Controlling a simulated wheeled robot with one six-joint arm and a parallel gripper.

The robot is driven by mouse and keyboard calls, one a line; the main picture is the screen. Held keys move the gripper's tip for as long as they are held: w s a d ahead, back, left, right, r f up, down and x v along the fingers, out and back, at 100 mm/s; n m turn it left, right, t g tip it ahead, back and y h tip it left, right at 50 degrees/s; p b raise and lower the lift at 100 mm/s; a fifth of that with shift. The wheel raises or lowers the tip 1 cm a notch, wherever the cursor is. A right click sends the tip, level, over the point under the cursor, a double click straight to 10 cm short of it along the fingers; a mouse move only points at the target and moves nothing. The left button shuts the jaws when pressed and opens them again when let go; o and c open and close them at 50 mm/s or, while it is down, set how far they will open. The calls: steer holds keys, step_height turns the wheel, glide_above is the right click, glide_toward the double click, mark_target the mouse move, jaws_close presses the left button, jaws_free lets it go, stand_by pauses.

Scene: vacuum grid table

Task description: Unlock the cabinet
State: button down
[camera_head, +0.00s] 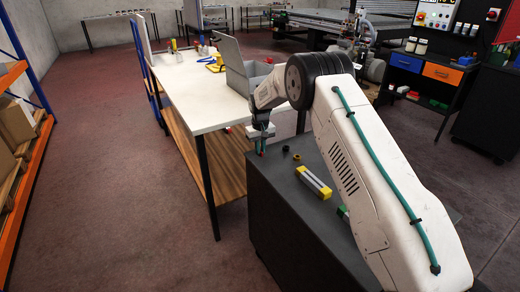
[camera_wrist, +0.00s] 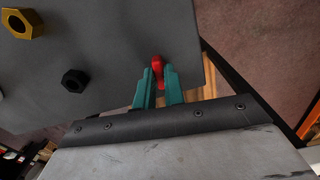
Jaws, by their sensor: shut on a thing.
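The dark grey cabinet (camera_head: 305,225) stands in the front middle of the head view, and its flat top (camera_wrist: 110,50) fills much of the wrist view. My gripper (camera_head: 262,138) is over the top's far left corner. In the wrist view its teal fingers (camera_wrist: 158,88) are closed on a small red piece (camera_wrist: 157,72), probably a key. The red piece shows near the top's edge. I cannot tell whether it touches the cabinet or sits in a lock. The cabinet's lock is not visible.
A black nut (camera_wrist: 73,83) and a gold nut (camera_wrist: 22,23) lie on the cabinet top. A yellow-and-grey bar (camera_head: 313,182) lies there too. A white table (camera_head: 205,105) with a grey box (camera_head: 240,75) stands behind. Red floor is open at left.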

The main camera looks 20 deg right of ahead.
steer(key=shift+n, duration=0.6)
steer(key=c, duration=1.5)
jaws_free()
step_height(320, 180, up, 8)
steer(key=shift+f, duration=0.1)
